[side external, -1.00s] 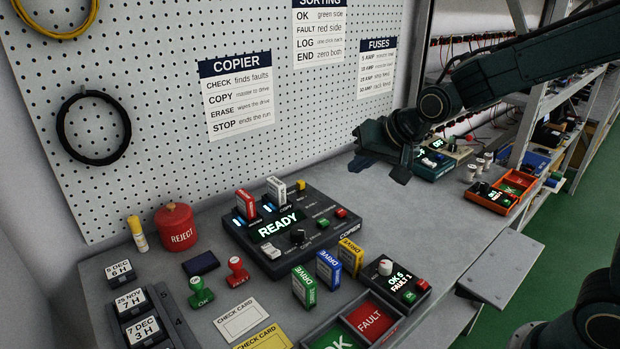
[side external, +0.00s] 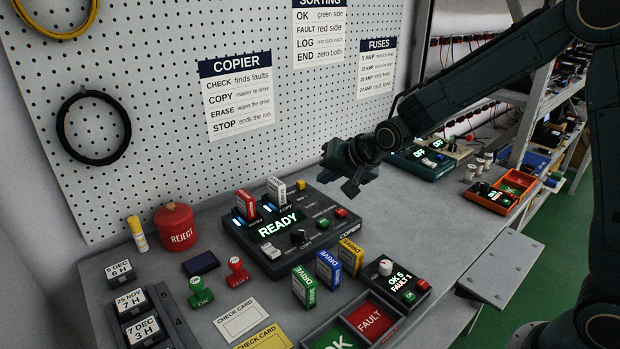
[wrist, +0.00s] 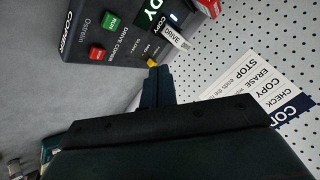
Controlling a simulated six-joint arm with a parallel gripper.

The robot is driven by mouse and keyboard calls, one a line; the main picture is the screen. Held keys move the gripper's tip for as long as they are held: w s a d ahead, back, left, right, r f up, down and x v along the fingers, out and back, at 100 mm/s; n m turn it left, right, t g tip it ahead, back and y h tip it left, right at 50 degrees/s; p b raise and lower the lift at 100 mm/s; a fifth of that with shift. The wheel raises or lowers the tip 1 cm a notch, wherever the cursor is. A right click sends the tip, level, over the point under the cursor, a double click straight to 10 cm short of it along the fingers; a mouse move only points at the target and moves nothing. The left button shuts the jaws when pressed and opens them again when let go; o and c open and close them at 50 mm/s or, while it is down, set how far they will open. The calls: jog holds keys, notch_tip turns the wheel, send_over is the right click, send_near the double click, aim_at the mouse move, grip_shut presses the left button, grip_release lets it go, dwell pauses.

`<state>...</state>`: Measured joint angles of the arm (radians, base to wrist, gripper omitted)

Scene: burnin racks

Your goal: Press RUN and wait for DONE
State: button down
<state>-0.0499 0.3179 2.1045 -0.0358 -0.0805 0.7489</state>
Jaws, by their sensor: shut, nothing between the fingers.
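The drive copier (side external: 322,238) is a dark sloped box on the bench; its display (side external: 278,225) reads READY in pale green. Its green RUN button (side external: 323,222) and a red button (side external: 341,212) are at its right side. In the wrist view the RUN button (wrist: 110,20) and the red button (wrist: 97,52) show at upper left. Two drives, a red one (side external: 246,204) and a white one (side external: 276,190), stand in its slots.
Green, blue and yellow drives (side external: 328,268) stand in front of the copier. A counter box (side external: 403,282) reads OK 5, FAULT 1. A pegboard (side external: 160,90) rises behind. A red reject tin (side external: 174,228) stands at left.

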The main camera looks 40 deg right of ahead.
aim_at(326, 223)
jog(key=shift+f, duration=0.2)
jog(key=shift+f, duration=4.2)
jog(key=shift+f, duration=0.9)
dwell(0.4)
jog(key=shift+r, duration=0.9)
jog(key=shift+r, duration=2.5)
